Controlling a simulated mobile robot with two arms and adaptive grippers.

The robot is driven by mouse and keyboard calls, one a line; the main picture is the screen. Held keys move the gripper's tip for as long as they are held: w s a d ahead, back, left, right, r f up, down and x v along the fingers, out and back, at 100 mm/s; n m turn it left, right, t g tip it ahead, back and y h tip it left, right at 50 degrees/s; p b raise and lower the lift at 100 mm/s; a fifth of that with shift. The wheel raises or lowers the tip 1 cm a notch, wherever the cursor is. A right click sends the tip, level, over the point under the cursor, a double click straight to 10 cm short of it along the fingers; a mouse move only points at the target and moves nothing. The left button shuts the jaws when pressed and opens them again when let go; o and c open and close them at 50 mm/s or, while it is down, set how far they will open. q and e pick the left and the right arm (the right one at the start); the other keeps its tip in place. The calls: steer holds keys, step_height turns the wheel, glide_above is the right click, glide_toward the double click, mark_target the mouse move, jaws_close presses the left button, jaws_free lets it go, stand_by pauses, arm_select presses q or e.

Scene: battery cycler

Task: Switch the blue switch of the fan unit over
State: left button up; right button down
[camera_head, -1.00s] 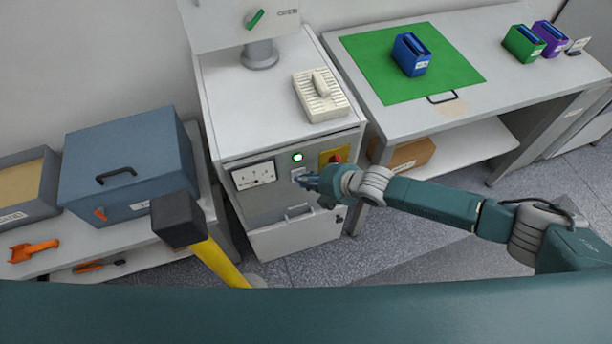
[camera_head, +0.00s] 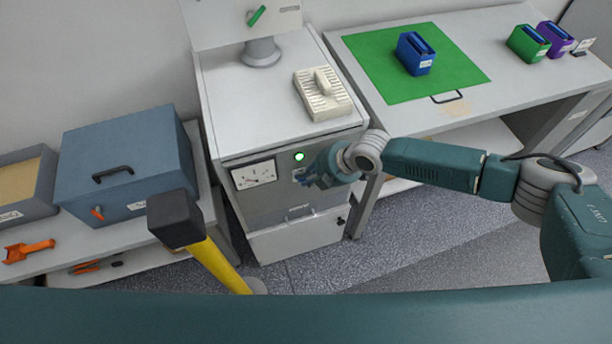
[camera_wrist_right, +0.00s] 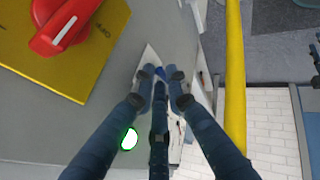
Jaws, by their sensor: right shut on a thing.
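The fan unit's blue switch (camera_wrist_right: 160,72) shows as a small blue piece on a white plate (camera_wrist_right: 149,56) in the right wrist view. My right gripper (camera_wrist_right: 160,76) has its fingertips closed around it, and they hide most of it. In the head view my right gripper (camera_head: 312,174) is at the grey front of the cabinet (camera_head: 275,208), just below and right of the lit green lamp (camera_head: 299,157), and covers the switch. Which way the switch is set cannot be told. My left gripper is not in view.
A red rotary knob (camera_wrist_right: 62,24) on a yellow plate (camera_wrist_right: 100,46) is close by my right gripper. A socket panel (camera_head: 254,174) is left of it. A yellow post with a black top (camera_head: 176,218) stands in front. A green mat (camera_head: 372,68) lies on the right table.

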steer(key=c, duration=1.8)
jaws_free()
steer(key=shift+d+f, duration=0.15)
steer(key=shift+d, duration=0.1)
steer(key=v, duration=0.8)
